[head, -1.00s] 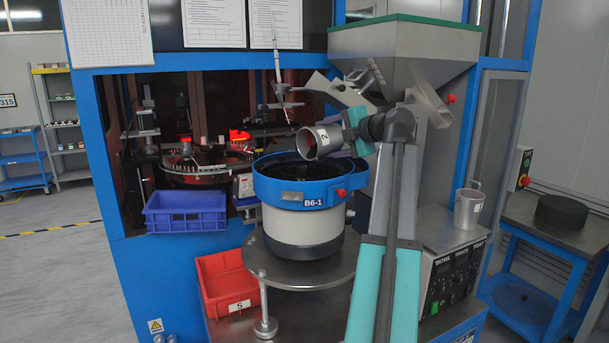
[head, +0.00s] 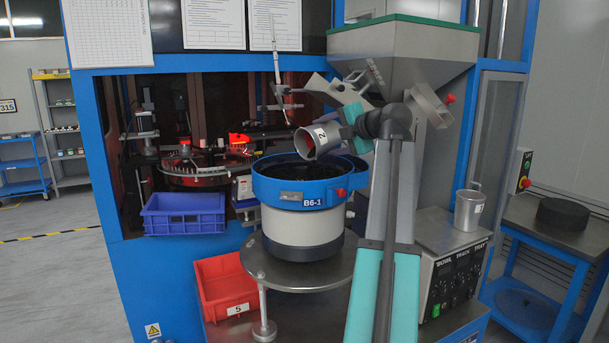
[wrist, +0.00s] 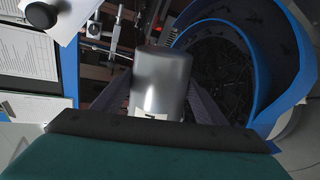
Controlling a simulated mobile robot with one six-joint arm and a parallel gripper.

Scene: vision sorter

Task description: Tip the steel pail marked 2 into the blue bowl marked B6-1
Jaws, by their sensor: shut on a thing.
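The steel pail marked 2 (head: 322,139) is tilted above the blue bowl marked B6-1 (head: 318,194), its mouth toward the left and down. My gripper (head: 350,134) is shut on the pail from the right side. The wrist view shows the pail (wrist: 161,82) between my fingers, with the blue bowl (wrist: 258,60) beyond it. Dark small parts lie inside the bowl.
A grey hopper (head: 400,60) and its chute stand close behind and right of the pail. A thin metal stand (head: 277,80) rises behind the bowl. A blue bin (head: 185,213) and a red bin marked 5 (head: 224,286) sit left. Another steel cup (head: 469,210) stands on the control box.

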